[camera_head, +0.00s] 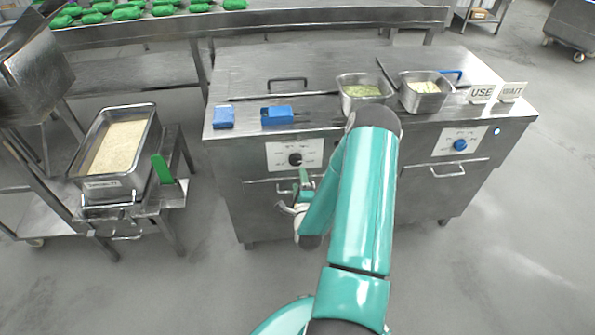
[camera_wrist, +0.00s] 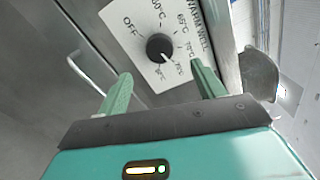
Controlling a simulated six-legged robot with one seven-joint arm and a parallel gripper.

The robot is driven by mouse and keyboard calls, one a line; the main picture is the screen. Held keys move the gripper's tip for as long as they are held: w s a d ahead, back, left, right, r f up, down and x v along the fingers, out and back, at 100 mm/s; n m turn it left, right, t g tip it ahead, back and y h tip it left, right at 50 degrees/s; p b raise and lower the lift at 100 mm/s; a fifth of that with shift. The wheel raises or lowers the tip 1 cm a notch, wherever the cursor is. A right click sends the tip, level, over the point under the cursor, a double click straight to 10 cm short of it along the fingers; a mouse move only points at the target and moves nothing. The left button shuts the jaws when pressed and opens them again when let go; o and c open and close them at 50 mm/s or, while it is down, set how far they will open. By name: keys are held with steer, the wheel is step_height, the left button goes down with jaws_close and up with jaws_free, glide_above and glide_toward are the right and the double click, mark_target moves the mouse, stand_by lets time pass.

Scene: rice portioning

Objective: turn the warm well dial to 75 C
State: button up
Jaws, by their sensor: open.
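The warm well dial (camera_wrist: 159,47) is a round black knob on a white panel (camera_wrist: 125,12) marked OFF and several temperatures. Its pale pointer mark aims to the lower right in the wrist view, seemingly near the 75 C label; the small print is hard to read. In the head view the black dial (camera_head: 295,159) is on the left part of the counter front. My gripper (camera_wrist: 161,69) is open and empty, with its green fingers apart and the dial beyond and between their tips. In the head view my gripper (camera_head: 304,178) is just below the dial.
A blue dial (camera_head: 460,145) is on the right panel. Drawer handles (camera_head: 448,172) stick out below. Two food pans (camera_head: 364,102) and blue-handled tools (camera_head: 277,115) sit on the counter. A rice pan (camera_head: 84,172) stands at left.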

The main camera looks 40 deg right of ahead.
steer(key=v, duration=0.5)
stand_by(0.4)
steer(key=w+a+r+n+g+y, duration=0.1)
steer(key=w+a+r+n+y, duration=0.35)
steer(key=w+r+n, duration=0.5)
steer(key=a+r+n+g+y, duration=0.3)
steer(key=a+r+n, duration=0.4)
steer(key=r, duration=0.3)
steer(key=s+a+r+n+g, duration=0.3)
steer(key=s+a+r+n, duration=0.3)
steer(key=s+a+r, duration=0.4)
steer(key=s+a+r+n+g+y, duration=0.1)
steer(key=s+a+r+n, duration=0.1)
steer(key=s, duration=0.4)
steer(key=s+a+r+n+g+y, duration=0.1)
steer(key=s+a+r+n, duration=0.2)
steer(key=s, duration=0.4)
steer(key=a+r, duration=0.1)
steer(key=a, duration=0.1)
steer(key=shift+a+r, duration=0.2)
steer(key=shift+a, duration=0.05)
